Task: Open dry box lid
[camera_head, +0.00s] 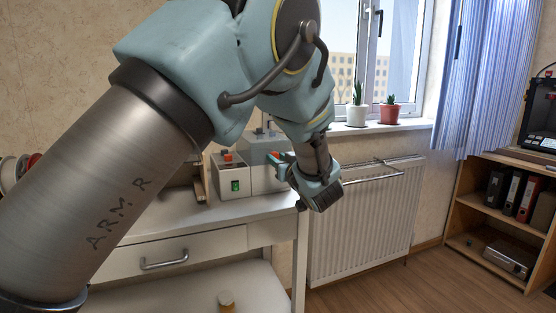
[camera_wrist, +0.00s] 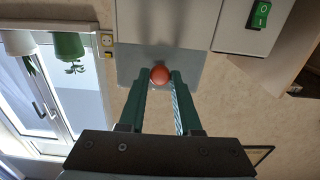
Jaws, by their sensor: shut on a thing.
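The dry box (camera_head: 264,181) has a pale body and a grey upper part, which I take to be its lid (camera_head: 258,145). It stands on the white table, partly hidden by my arm. In the wrist view the grey lid (camera_wrist: 133,66) shows with a round orange-red knob (camera_wrist: 160,74) at its edge. My gripper (camera_wrist: 160,80) is shut on this knob, one green finger on each side. In the head view my gripper (camera_head: 279,160) is at the box's right side, its fingertips partly hidden. I cannot tell whether the lid is raised.
A white unit with a green switch (camera_head: 235,186) stands left of the dry box. The white table (camera_head: 210,212) has a drawer below.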

